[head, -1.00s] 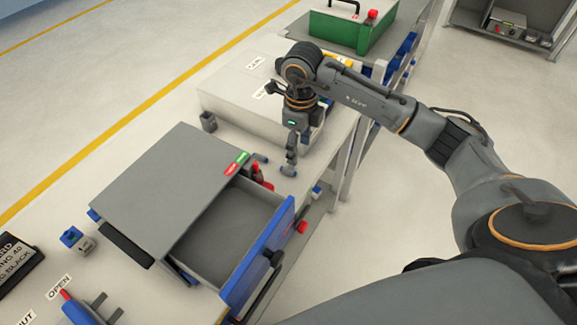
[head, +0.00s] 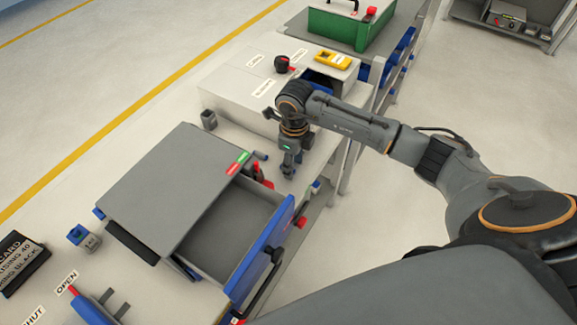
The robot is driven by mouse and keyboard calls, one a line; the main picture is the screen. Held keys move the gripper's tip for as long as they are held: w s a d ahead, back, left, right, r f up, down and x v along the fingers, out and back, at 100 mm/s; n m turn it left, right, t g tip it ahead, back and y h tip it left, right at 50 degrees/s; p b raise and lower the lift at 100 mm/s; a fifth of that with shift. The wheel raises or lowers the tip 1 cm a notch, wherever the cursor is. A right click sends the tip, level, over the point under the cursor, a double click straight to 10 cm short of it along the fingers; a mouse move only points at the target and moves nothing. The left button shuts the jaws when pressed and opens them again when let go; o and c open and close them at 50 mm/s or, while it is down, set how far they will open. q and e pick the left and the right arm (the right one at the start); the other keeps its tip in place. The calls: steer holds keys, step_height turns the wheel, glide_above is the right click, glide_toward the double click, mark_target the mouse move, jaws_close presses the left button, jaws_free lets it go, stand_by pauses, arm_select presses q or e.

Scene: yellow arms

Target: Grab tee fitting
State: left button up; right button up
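My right gripper (head: 288,166) points down at the table top, between the drawer unit and the white raised box. Its fingertips are low, at or just above the surface. The small grey fitting seen under the fingers earlier is now mostly hidden by them, so I cannot tell whether they are closed on it. Another small grey-blue piece (head: 260,155) lies to the left of the gripper, by the drawer unit's back corner. My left gripper is not in view.
The grey drawer unit (head: 165,185) has its blue-fronted drawer (head: 262,250) pulled open, with red parts (head: 262,172) beside it. A white box (head: 235,90) carries a black knob (head: 282,64) and a yellow device (head: 333,60). A grey cup (head: 209,119) stands left of the gripper.

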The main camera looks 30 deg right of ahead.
steer(key=c, duration=0.4)
steer(key=shift+r, duration=0.15)
steer(key=shift+c, duration=0.2)
